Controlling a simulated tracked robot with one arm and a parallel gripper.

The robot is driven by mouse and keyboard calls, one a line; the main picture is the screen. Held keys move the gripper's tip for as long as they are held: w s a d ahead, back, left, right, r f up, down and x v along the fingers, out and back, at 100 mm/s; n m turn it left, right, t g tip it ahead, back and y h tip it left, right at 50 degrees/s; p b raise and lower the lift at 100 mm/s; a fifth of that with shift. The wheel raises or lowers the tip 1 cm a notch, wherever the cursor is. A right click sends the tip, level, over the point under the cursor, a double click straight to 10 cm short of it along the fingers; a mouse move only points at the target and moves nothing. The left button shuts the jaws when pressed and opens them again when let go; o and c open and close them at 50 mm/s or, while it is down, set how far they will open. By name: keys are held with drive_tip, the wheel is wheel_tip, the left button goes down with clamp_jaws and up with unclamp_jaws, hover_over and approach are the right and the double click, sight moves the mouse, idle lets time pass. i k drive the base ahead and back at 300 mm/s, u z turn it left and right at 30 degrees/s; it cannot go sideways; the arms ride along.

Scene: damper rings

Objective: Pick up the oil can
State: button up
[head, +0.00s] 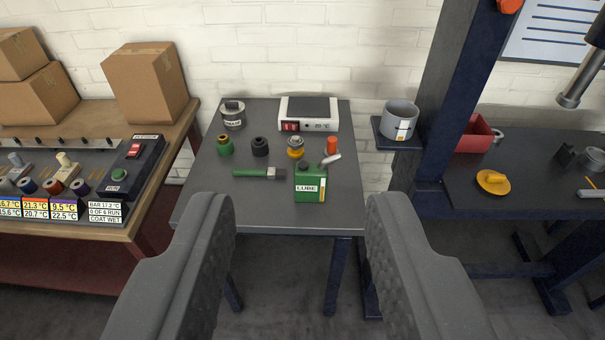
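The oil can is a green box-shaped can (310,187) with a white label reading LUBE and a pale angled spout at its top right. It stands upright on a small grey table (210,200), near its front edge and right of the middle. My gripper (298,215) shows as two large grey fingers at the bottom of the head view. The fingers are wide apart with nothing between them. They are nearer to the camera than the can, which appears between them and beyond their tips.
A green-handled brush (258,173) lies left of the can. Behind stand an orange-red item (332,146), several small round parts, a grey tin (232,115) and a white heater (308,113). A post (443,100) rises at right; a bench with a control box (130,164) is at left.

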sight(311, 179)
drive_tip(key=i, duration=0.85)
drive_tip(key=z, duration=0.1)
